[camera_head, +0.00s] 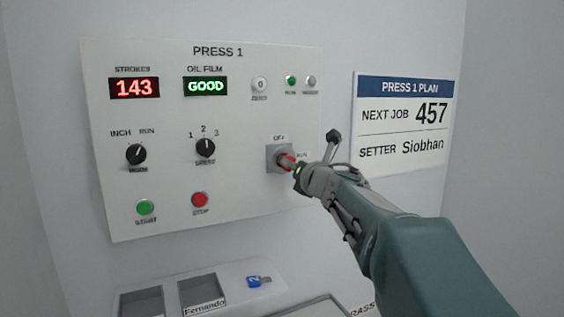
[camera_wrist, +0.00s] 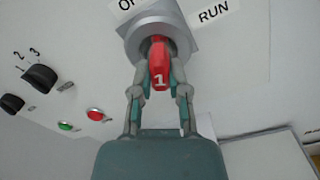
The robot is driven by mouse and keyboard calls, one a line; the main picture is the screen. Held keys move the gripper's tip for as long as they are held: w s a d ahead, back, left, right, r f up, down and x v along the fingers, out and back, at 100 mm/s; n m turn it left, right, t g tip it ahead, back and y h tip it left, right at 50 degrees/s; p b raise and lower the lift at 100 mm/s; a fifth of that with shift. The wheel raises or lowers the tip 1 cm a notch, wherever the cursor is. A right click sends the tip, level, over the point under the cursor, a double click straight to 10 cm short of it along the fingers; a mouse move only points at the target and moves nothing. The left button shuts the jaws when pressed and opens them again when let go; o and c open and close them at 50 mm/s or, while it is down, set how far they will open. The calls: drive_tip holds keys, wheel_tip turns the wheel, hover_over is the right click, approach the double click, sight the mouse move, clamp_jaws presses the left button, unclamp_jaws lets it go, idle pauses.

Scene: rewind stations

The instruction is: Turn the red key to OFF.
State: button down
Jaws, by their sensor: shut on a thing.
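The red key (camera_wrist: 159,66), marked 1, sits in a round grey lock (camera_wrist: 150,28) on the PRESS 1 panel. My gripper (camera_wrist: 160,78) is shut on the key, one finger on each side of it. In the head view the red key (camera_head: 286,162) shows at the lock's square plate (camera_head: 272,155), with my gripper (camera_head: 296,167) over its outer end. An OFF label (camera_head: 279,138) stands above the lock and a RUN label (camera_wrist: 213,12) to its right. In the wrist view the key's flat head points down, away from the lock; which label it is turned to I cannot tell.
The panel (camera_head: 240,215) also bears a mode knob (camera_head: 136,155), a speed knob (camera_head: 205,148), a green start button (camera_head: 145,208) and a red stop button (camera_head: 200,200). Below are trays (camera_head: 203,275) and a blue tag marked 2 (camera_head: 258,282). A plan sign (camera_head: 403,125) hangs right.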

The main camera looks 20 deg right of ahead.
drive_tip(key=shift+f+n, duration=0.1)
drive_tip(key=shift+n, duration=0.2)
drive_tip(key=shift+d, duration=0.1)
drive_tip(key=n, duration=0.3)
drive_tip(key=shift+n, duration=0.4)
drive_tip(key=c, duration=1)
unclamp_jaws()
drive_tip(key=shift+n, duration=0.5)
drive_tip(key=o, duration=0.5)
drive_tip(key=shift+c, duration=0.2)
